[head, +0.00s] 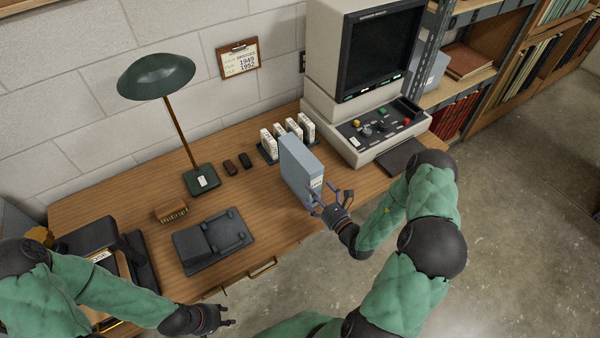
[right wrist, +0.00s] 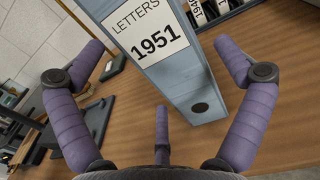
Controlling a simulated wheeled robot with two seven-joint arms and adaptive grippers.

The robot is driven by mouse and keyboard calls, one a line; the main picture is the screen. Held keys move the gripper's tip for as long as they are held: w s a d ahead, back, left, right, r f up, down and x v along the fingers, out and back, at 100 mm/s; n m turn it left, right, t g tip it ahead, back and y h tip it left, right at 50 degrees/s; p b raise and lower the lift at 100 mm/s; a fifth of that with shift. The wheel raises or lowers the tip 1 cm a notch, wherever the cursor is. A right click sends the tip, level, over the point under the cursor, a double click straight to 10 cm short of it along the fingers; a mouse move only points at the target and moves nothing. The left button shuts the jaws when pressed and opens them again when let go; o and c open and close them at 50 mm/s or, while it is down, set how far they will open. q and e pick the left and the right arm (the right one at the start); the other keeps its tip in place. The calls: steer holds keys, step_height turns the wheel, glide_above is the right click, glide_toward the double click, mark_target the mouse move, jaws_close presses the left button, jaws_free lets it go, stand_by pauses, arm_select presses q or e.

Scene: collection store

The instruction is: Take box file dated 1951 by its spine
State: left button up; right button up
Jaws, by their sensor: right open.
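The box file dated 1951 (head: 301,170) is blue-grey and stands upright on the wooden desk. In the right wrist view its spine (right wrist: 176,75) faces the camera, with a white label (right wrist: 148,30) reading LETTERS 1951 and a dark finger hole near the bottom. My right gripper (head: 329,198) is in front of the spine at the desk's front edge; its purple fingers (right wrist: 165,95) are spread, open and empty, on either side of the file's spine. I cannot tell whether any finger touches it. My left gripper (head: 222,318) is low, off the front of the desk, its fingers small and dark.
Several white boxes (head: 268,146) stand in a rack behind the file. A microfilm reader (head: 368,126) stands to the right. A green lamp (head: 201,179), a black flat device (head: 213,241) and a small wooden block (head: 171,212) are on the left.

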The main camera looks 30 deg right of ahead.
mark_target(300, 172)
steer(key=shift+w+a+f+b, duration=0.1)
steer(key=shift+w+a+b, duration=0.1)
steer(key=shift+w, duration=0.85)
steer(key=shift+w+a+f+b, duration=0.1)
steer(key=shift+w+b, duration=0.05)
steer(key=shift+w, duration=0.85)
steer(key=shift+w+a+f+b, duration=0.1)
steer(key=shift+w+b, duration=0.1)
steer(key=shift+w, duration=0.85)
steer(key=c, duration=1.2)
steer(key=shift+r, duration=0.1)
steer(key=c, duration=0.3)
